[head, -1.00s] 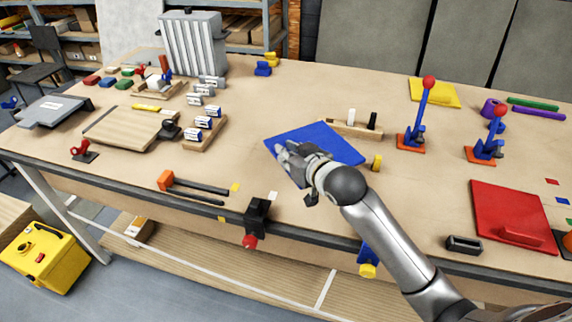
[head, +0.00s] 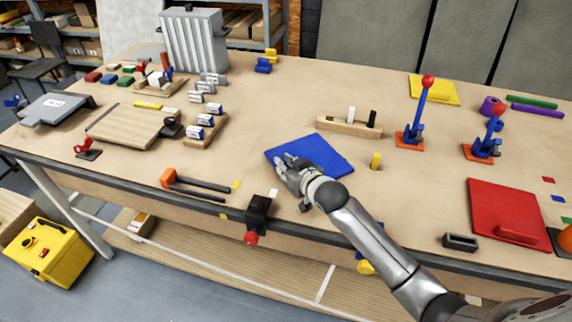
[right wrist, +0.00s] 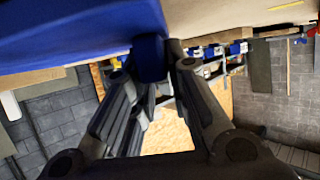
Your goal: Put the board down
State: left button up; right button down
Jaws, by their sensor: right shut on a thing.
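The blue board (head: 320,153) is held flat over the front middle of the workbench (head: 400,215), either very low or touching it; I cannot tell which. My right gripper (head: 285,165) is at the board's left front part. In the right wrist view the board (right wrist: 70,28) fills the upper left, and its blue grip (right wrist: 150,58) sits between the fingertips (right wrist: 160,62) of my right gripper, which is shut on it. My left gripper is not in view.
A wooden block rack (head: 348,127) stands behind the board, and a yellow cylinder (head: 376,160) stands just right of it. A red board (head: 510,208) lies far right.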

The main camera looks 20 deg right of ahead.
jog(key=c, duration=1.4)
grip_release()
jog(key=shift+s+r, duration=0.1)
